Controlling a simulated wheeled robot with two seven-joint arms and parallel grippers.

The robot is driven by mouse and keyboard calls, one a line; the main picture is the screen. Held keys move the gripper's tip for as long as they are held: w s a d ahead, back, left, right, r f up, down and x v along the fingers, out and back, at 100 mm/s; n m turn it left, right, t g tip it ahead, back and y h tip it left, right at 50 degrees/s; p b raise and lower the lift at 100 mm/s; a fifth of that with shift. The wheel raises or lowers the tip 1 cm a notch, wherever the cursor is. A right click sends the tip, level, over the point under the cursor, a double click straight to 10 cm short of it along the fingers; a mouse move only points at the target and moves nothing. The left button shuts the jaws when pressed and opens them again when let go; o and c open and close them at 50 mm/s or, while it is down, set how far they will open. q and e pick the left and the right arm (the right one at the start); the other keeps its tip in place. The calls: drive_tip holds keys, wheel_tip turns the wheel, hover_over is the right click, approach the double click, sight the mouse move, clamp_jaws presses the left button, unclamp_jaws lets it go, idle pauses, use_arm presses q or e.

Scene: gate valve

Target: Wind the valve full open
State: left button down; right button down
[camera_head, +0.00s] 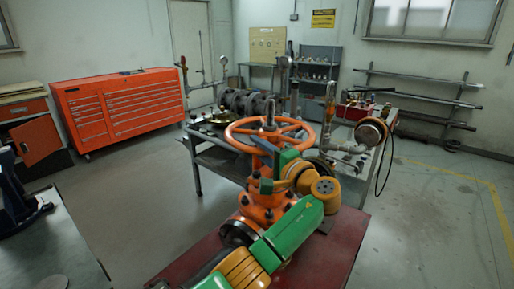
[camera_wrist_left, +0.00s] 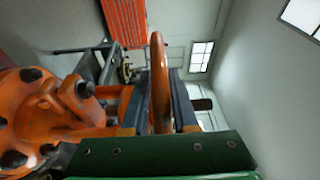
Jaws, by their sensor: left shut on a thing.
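The gate valve has an orange handwheel (camera_head: 238,126) lying roughly level on top of an orange body (camera_head: 262,205). A grey stem (camera_head: 270,112) sticks up above the wheel's middle. The valve stands over a dark red bench. My left gripper (camera_head: 262,145) is at the near part of the wheel rim, its green and yellow arm coming from below. In the left wrist view, the orange rim (camera_wrist_left: 160,65) passes between the two dark fingers (camera_wrist_left: 160,85), which are shut on it. The bolted orange valve body (camera_wrist_left: 45,105) shows at left there. My right gripper is in neither view.
A grey workbench (camera_head: 215,160) with pipes and fittings stands just behind the valve. The red bench top (camera_head: 345,255) carries the valve. An orange tool cabinet (camera_head: 118,105) is at the back left. The floor at right (camera_head: 430,215) is clear.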

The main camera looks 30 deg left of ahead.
use_arm(q)
drive_tip(key=c, duration=0.9)
unclamp_jaws()
drive_tip(key=shift+r, duration=0.4)
drive_tip(key=shift+o, duration=0.8)
drive_tip(key=shift+w+d+f, duration=0.1)
drive_tip(key=shift+w, duration=0.05)
drive_tip(key=b+v, duration=0.3)
drive_tip(key=v, duration=0.4)
drive_tip(key=shift+f, duration=0.15)
